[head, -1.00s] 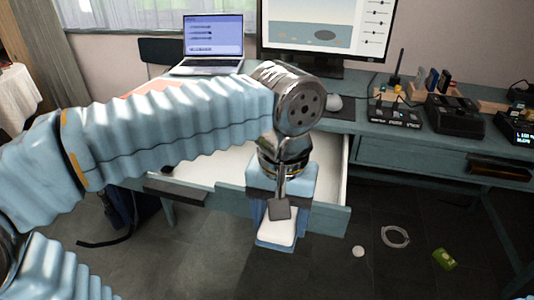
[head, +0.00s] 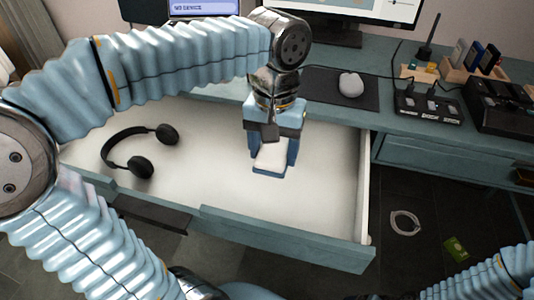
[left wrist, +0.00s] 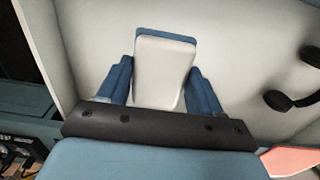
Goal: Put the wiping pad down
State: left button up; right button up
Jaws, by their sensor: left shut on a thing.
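The wiping pad (head: 271,156) is a small flat piece with a white face and a blue edge. My left gripper (head: 272,146) is shut on it and points down inside the outline of the open drawer (head: 215,190). In the left wrist view the pad (left wrist: 163,72) sits between the two blue fingers (left wrist: 160,85), over the drawer's pale floor. I cannot tell whether the pad touches that floor. My right gripper is out of view.
Black headphones (head: 141,150) lie in the drawer's left part. The drawer floor around the pad is bare. The desk behind holds a mouse (head: 351,85) on a dark mat (head: 330,92), a laptop (head: 204,8) and a monitor. A cable coil (head: 405,223) lies on the floor.

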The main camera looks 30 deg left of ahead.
pick_arm(q)
jog(key=w+a+f, duration=0.1)
jog(key=f, duration=0.1)
jog(key=w+a+f, duration=0.3)
jog(key=w+f, duration=0.1)
jog(key=shift+w+a, duration=0.1)
jog(key=shift+a, duration=0.05)
jog(key=f, duration=0.3)
jog(key=shift+w+a+f, duration=0.2)
jog(key=shift+w+a, duration=0.1)
jog(key=shift+w, duration=0.05)
jog(key=shift+f, duration=0.4)
jog(key=shift+f, duration=0.15)
jog(key=o, duration=0.5)
jog(key=shift+b, duration=0.3)
jog(key=o, duration=0.4)
jog(key=shift+o, duration=0.2)
